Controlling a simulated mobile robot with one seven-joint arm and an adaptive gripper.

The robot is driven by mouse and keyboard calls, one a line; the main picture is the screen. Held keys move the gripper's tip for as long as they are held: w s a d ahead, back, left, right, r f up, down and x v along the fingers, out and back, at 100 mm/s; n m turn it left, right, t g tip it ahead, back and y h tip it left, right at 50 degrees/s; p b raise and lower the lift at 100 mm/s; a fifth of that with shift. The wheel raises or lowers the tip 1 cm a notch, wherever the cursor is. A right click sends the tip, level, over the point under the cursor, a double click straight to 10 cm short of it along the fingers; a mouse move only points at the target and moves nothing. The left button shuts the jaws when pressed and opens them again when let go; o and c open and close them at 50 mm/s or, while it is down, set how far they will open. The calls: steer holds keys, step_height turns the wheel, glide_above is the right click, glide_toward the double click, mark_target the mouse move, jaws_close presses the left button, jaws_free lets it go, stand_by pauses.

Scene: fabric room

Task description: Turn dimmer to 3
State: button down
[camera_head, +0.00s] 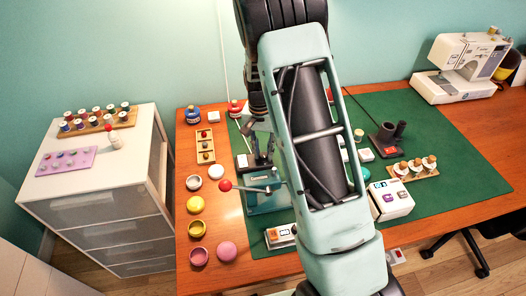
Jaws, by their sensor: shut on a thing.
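My gripper (263,158) points down over the left part of the desk, behind the teal press with a red-balled lever (266,196). Its fingers are close together and small in view, and what lies between them is hidden. I cannot make out a dimmer knob with a scale or the number 3. A small white box with an orange-red part (280,236) sits at the mat's front left. My arm covers the middle of the desk.
A green mat (440,150) covers much of the wooden desk (490,185). Several round pots (196,204) line the left edge. A dark twin-tube holder (387,138), a wooden tray (414,170) and a sewing machine (464,66) stand right. A white drawer cabinet (95,185) is left.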

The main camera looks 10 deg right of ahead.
mark_target(262, 153)
steer(key=shift+m, duration=0.7)
steer(key=c, duration=1.7)
jaws_free()
steer(key=shift+r, duration=0.1)
steer(key=r, duration=1.2)
steer(key=shift+w+a, duration=0.15)
steer(key=shift+a, duration=0.05)
